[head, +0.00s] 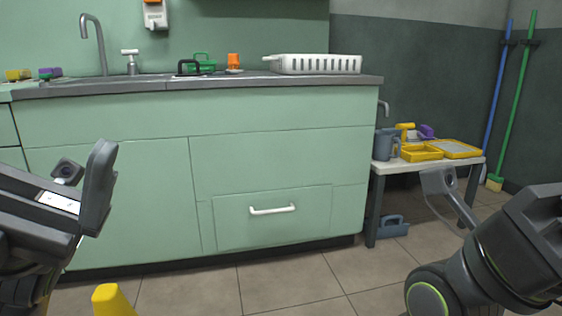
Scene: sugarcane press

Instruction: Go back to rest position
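My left gripper (98,187) is at the left edge, in front of the green cabinet. One dark upright finger-like plate shows; the other side is hidden or cut off, so I cannot tell whether it is open or shut. My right arm comes in from the lower right. A grey piece (440,182) stands out beyond it, in front of the low table's legs; I cannot tell whether it is part of my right gripper. No clear pair of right fingertips shows. I see no object held by either arm.
A green cabinet (285,165) with a grey counter spans the middle. A white basket (316,64) is on the counter. A low table (385,168) with yellow trays (421,153) stands right. A yellow piece (112,300) rises at bottom left. Tiled floor between is clear.

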